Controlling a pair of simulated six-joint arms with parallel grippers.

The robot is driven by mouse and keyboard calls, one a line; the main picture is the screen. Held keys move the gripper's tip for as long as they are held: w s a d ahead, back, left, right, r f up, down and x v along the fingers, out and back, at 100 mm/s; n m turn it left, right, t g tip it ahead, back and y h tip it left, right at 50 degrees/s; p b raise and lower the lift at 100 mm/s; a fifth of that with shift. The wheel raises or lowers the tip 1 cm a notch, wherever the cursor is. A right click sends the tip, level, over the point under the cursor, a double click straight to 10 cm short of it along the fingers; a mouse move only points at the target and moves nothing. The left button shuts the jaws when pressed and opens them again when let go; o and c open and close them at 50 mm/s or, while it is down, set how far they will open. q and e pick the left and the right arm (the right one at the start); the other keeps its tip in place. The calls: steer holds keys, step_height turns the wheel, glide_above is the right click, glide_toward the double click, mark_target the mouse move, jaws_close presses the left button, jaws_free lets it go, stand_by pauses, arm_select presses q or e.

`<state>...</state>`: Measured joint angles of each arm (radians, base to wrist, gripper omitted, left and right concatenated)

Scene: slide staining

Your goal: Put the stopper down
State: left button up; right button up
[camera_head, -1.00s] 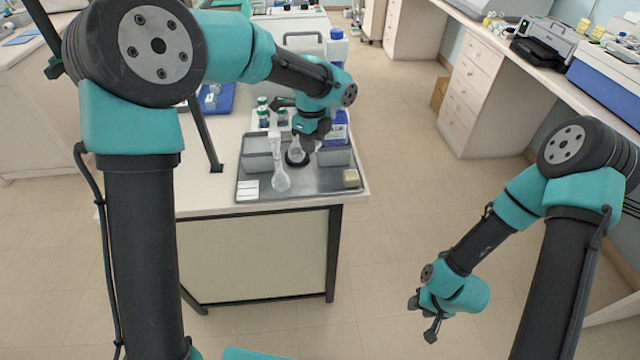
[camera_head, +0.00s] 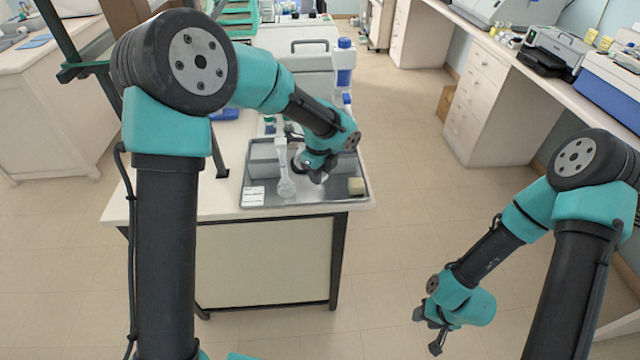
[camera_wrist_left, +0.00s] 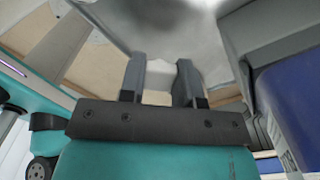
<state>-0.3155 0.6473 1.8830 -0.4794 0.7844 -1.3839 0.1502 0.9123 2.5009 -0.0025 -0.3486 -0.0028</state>
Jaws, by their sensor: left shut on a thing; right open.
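My left gripper (camera_head: 318,178) is low over the metal tray (camera_head: 325,197), right of a clear long-necked flask (camera_head: 287,187). In the left wrist view my left gripper (camera_wrist_left: 160,80) is shut on a small pale thing, which I take to be the stopper (camera_wrist_left: 159,70). The gripper and wrist hide the stopper in the head view, and I cannot tell whether it touches the tray. My right gripper (camera_head: 427,334) is open and empty, far from the tray over the floor.
White slides (camera_head: 253,196) lie at the tray's front left and a yellowish block (camera_head: 356,186) at its front right. A grey bin (camera_head: 264,158) stands at the back left. A blue-capped bottle (camera_head: 344,62) stands behind. The tray's front middle is clear.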

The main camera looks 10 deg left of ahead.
mark_target(320, 191)
arm_select(q)
steer(key=shift+f, duration=0.2)
steer(key=shift+f, duration=1.85)
steer(key=shift+f, duration=0.1)
steer(key=o, duration=0.9)
step_height(320, 191, up, 12)
steer(key=shift+f, duration=0.15)
steer(key=shift+r, duration=0.3)
